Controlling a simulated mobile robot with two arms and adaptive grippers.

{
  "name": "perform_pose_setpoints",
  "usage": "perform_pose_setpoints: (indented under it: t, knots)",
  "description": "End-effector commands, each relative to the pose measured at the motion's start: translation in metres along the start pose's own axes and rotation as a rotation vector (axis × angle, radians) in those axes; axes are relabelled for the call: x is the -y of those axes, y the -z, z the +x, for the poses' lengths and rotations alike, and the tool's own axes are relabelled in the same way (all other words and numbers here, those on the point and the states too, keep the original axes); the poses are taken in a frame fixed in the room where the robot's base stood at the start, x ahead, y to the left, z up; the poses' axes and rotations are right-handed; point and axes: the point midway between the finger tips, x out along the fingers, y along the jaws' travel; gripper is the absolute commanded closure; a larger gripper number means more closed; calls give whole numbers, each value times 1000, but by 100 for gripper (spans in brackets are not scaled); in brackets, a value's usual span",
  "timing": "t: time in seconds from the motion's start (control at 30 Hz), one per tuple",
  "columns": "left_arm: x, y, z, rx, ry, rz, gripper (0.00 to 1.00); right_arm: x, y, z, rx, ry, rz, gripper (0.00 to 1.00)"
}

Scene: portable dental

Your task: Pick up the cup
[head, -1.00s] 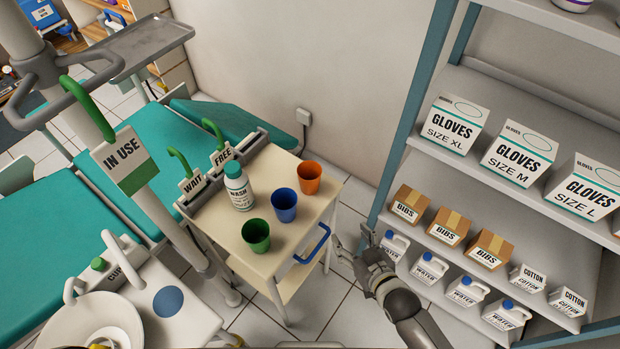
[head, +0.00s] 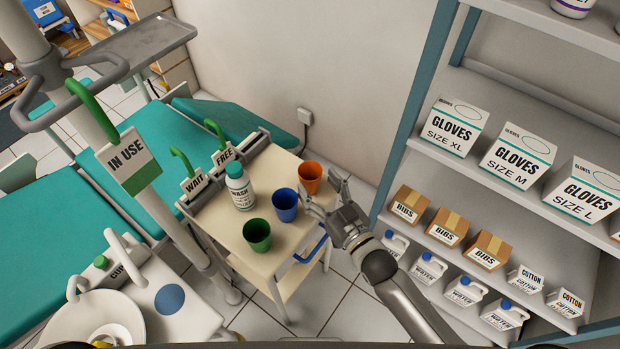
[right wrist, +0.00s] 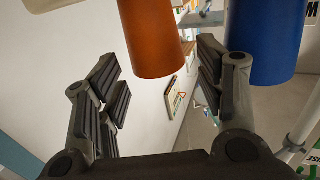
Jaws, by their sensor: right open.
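Three cups stand on the cream cart (head: 230,240): an orange cup (head: 310,178) at the back right, a blue cup (head: 285,205) in the middle and a green cup (head: 257,236) in front. My right gripper (head: 322,196) is open at the cart's right edge, close to the orange and blue cups. In the right wrist view, the orange cup (right wrist: 153,38) shows ahead, between the lines of the spread fingers (right wrist: 160,90), and the blue cup (right wrist: 265,40) lies beyond the right finger. Nothing is in the gripper. My left gripper is not in view.
A white wash bottle (head: 240,188) with a green cap stands left of the cups. A blue handle (head: 312,248) sits on the cart's near side. A shelf unit with glove boxes (head: 518,155) stands to the right.

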Motion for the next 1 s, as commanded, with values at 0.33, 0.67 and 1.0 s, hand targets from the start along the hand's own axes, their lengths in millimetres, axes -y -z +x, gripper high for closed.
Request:
perform_pose_setpoints:
  t: [0.33,0.67,1.0]
  knots:
    - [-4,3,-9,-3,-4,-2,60,-3,6,43,0,-1,1,37]
    - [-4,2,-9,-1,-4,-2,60,-3,5,50,1,-1,1,37]
    - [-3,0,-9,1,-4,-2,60,-3,5,50,1,-1,0,62]
